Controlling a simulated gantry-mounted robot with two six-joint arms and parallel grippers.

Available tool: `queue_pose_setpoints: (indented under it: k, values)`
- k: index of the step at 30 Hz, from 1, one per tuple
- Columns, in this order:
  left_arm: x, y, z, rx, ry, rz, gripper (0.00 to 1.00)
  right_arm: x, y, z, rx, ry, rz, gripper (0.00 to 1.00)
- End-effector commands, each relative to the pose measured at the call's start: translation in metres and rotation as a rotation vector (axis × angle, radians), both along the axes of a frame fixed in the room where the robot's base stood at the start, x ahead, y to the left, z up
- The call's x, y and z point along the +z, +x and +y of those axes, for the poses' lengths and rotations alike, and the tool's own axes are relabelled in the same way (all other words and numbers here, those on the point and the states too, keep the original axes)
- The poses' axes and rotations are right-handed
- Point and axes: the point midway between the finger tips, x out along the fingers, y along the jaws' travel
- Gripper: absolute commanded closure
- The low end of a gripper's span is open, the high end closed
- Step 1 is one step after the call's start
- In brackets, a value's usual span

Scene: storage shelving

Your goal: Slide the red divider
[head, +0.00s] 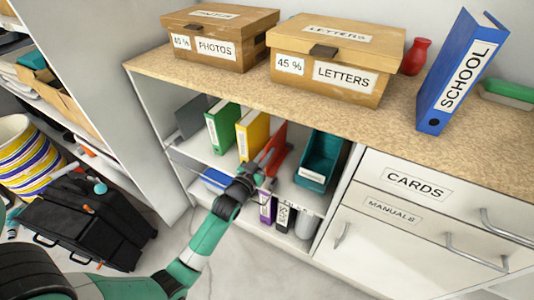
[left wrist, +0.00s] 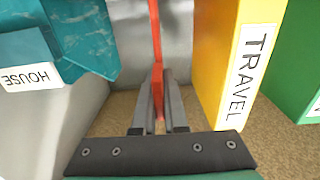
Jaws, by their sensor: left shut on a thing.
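The red divider (head: 276,143) stands upright on the upper shelf of the open cabinet, between a yellow binder (head: 252,133) and a teal bin (head: 323,160). My left gripper (head: 262,164) reaches into the shelf and is shut on the red divider. In the left wrist view the divider (left wrist: 155,50) runs up between the two fingers (left wrist: 158,100), and its front edge is between them. The yellow binder, labelled TRAVEL (left wrist: 228,62), is to its right there, and the teal bin, labelled HOUSE (left wrist: 70,40), to its left, both apart from the fingers. My right gripper is not in view.
A green binder (head: 221,128) stands left of the yellow one. Boxes labelled PHOTOS (head: 215,48) and LETTERS (head: 345,75) and a blue SCHOOL binder (head: 460,75) stand on the countertop (head: 230,82). Drawers (head: 410,190) are at right. Several items fill the lower shelf.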

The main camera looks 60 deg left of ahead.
Motion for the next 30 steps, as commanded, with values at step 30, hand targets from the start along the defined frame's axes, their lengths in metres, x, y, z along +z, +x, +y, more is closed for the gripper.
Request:
queue_pose_setpoints:
  k: [30]
  values:
    - [-0.006, -0.016, 0.024, 0.015, -0.008, 0.001, 1.0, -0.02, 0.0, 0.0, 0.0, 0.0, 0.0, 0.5]
